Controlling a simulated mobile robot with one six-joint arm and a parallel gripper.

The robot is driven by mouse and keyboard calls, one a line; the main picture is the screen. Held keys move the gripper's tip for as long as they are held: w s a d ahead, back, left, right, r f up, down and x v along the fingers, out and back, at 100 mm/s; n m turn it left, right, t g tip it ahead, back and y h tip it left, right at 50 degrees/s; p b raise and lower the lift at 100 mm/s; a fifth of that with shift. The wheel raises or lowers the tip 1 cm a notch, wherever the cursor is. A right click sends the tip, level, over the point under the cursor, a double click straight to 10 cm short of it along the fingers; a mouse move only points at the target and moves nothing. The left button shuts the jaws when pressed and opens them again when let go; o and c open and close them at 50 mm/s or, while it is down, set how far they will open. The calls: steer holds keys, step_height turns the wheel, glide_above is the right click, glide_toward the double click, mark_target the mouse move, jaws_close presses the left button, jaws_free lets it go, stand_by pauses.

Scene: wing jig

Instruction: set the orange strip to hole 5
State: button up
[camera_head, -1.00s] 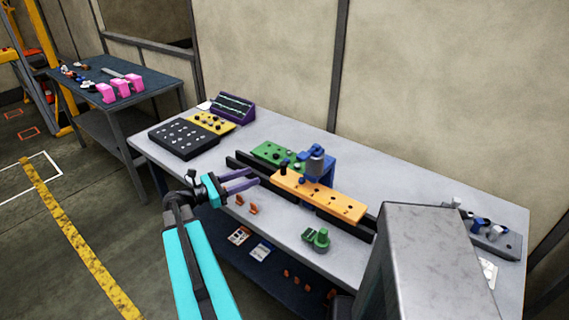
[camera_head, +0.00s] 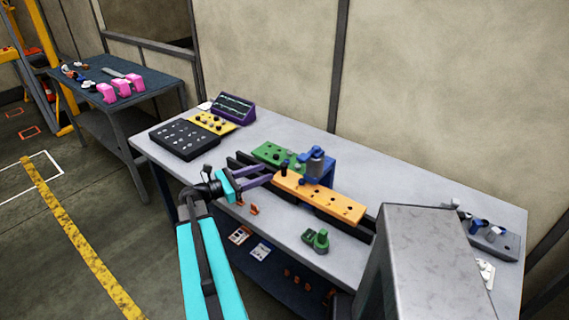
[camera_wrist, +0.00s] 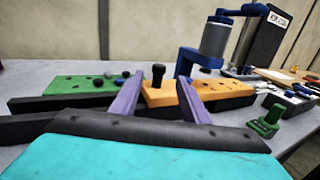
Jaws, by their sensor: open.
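The orange strip (camera_head: 335,204) lies along the dark rail on the grey bench, with a row of dark holes in its top. A black pin (camera_wrist: 158,74) stands upright at its left end, and a blue clamp (camera_head: 318,164) stands over its rear edge. My gripper (camera_head: 266,174) is open at the strip's left end. In the wrist view its two purple fingers (camera_wrist: 160,84) appear on either side of the pin and strip end; I cannot tell whether they touch. No hole numbers are readable.
A green plate (camera_head: 268,152) lies behind the rail's left part. A black tray (camera_head: 183,138) and a purple rack (camera_head: 234,106) stand at the left.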

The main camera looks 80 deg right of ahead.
mark_target(281, 167)
steer(key=p+x, duration=0.3)
steer(key=x, duration=0.6)
steer(key=shift+s+d, duration=0.25)
steer(key=shift+s, duration=0.05)
jaws_close()
